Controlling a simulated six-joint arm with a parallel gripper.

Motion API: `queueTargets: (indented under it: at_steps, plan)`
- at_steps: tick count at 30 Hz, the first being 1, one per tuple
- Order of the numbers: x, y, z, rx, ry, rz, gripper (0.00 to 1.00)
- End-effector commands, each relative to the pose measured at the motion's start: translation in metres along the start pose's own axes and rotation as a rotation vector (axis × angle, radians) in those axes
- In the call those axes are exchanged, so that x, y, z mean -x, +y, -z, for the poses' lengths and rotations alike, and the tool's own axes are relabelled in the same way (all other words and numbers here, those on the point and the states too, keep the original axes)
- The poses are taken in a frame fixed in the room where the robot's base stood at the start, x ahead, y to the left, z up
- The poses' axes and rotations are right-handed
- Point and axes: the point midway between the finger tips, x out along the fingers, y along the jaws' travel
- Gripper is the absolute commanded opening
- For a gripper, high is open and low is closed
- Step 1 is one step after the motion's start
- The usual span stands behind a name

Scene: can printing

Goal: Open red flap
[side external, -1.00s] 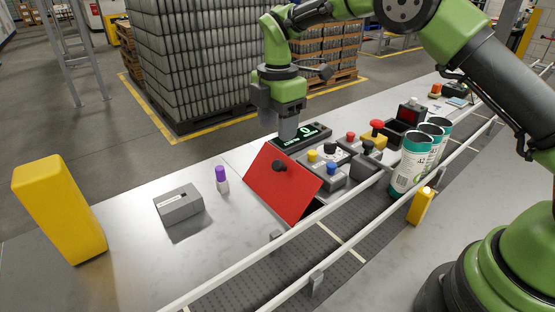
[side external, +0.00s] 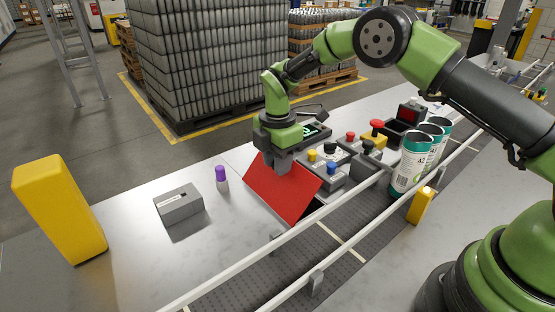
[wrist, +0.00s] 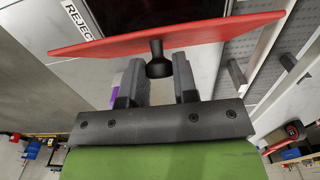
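The red flap (side external: 290,200) sits slanted at the near end of the button consoles, beside the conveyor. In the wrist view the flap (wrist: 200,34) shows nearly edge-on, with its black knob (wrist: 158,66) pointing toward me. My gripper (wrist: 157,76) is open, with one finger on each side of the knob and visible gaps between. In the side view my gripper (side external: 281,168) is low over the upper part of the flap and hides the knob.
A grey box (side external: 179,205) and a purple-capped bottle (side external: 222,179) stand left of the flap. Consoles with coloured buttons (side external: 331,168) stand to its right. White rails (side external: 250,262) run along the conveyor, with green cans (side external: 411,165) farther along. A REJECT label (wrist: 81,20) shows beyond the flap.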

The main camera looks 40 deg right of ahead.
Motion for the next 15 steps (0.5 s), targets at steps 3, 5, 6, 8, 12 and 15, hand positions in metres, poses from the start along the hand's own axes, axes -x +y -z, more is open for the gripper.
queueTargets:
  at_steps: [3, 5, 6, 8, 12, 15]
  plan:
    - [0.0002, -0.0002, 0.0000, -0.001, 0.000, 0.001, 0.00]
    - [0.0002, -0.0003, 0.0000, -0.001, 0.000, 0.002, 0.00]
    - [0.0002, -0.0003, 0.0000, -0.001, 0.000, 0.002, 0.00]
    - [0.0003, -0.0004, 0.0003, -0.001, -0.002, 0.002, 0.00]
    - [0.0008, -0.0005, 0.0029, 0.001, -0.023, 0.005, 0.00]
    - [0.0013, -0.0008, 0.0072, 0.004, -0.057, 0.008, 0.00]
